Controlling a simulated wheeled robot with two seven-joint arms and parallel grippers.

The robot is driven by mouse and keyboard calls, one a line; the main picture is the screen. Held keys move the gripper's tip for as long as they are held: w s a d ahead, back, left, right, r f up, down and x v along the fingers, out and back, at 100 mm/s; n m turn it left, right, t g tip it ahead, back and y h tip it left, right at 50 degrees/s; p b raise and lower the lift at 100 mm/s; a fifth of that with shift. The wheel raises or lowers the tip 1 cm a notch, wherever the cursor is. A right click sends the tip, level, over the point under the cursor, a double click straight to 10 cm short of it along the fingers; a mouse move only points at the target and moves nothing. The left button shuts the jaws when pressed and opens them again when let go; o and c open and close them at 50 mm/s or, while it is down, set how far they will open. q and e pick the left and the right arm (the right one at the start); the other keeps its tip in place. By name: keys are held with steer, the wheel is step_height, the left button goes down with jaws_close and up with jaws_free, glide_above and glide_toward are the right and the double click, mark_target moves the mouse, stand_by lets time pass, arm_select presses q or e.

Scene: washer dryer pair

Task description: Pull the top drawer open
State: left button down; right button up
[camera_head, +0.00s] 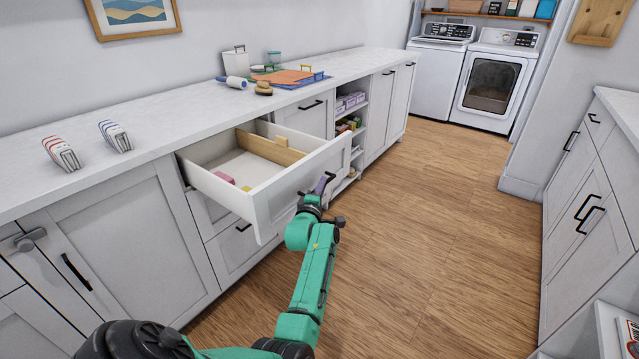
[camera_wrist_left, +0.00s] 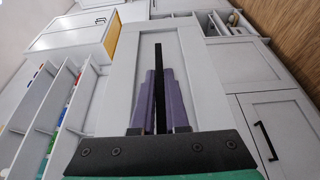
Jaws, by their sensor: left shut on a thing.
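The top drawer (camera_head: 291,190) stands well out from the cabinet in the head view, with its white front facing the aisle. Inside it are a wooden divider (camera_head: 268,147), a pink item and a small yellow item. My left gripper (camera_head: 325,183) is at the drawer front, its purple fingers shut on the dark bar handle. In the left wrist view the handle (camera_wrist_left: 159,70) runs between the two fingers, and the drawer's white front panel fills the middle. My right gripper is in neither view.
Below the drawer is another closed drawer (camera_head: 235,242). Open shelves (camera_head: 349,118) with goods lie just beyond it. The wood floor (camera_head: 430,220) in the aisle is clear. Facing cabinets (camera_head: 590,200) stand on the right, and a washer and dryer at the far end.

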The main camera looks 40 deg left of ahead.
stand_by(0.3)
arm_select(q)
steer(key=c, duration=0.9)
jaws_free()
steer(key=p+v, duration=1.1)
steer(key=v, duration=0.3)
steer(key=shift+s, duration=0.25)
